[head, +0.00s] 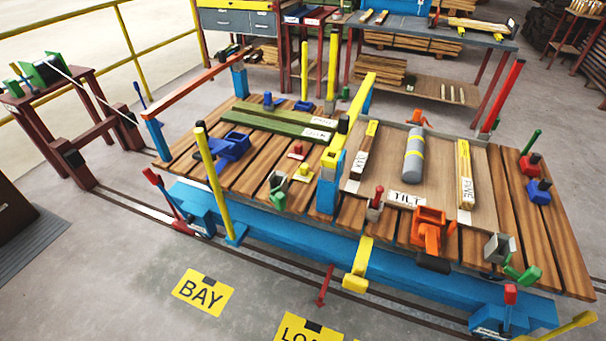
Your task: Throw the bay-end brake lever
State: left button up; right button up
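A red lever (165,198) stands at the left end of the blue trolley (290,232), beside the blue box (193,205) low on that end. It leans up and to the left, with its knob away from the box. The yellow BAY floor sign (202,293) lies in front of this end. A second red-topped lever (510,296) stands nearly upright on a blue box at the right end. I cannot read the small labels on the boxes. Neither of my grippers is in view.
A yellow post (213,180) rises close to the left lever. The wooden deck (550,225) holds timbers, a grey cylinder (413,153) and several coloured clamps. Rails (130,207) run under the trolley. Floor around the BAY sign is clear.

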aim_at(188, 218)
jog(key=u, duration=2.2)
jog(key=i, duration=2.2)
jog(key=z, duration=2.9)
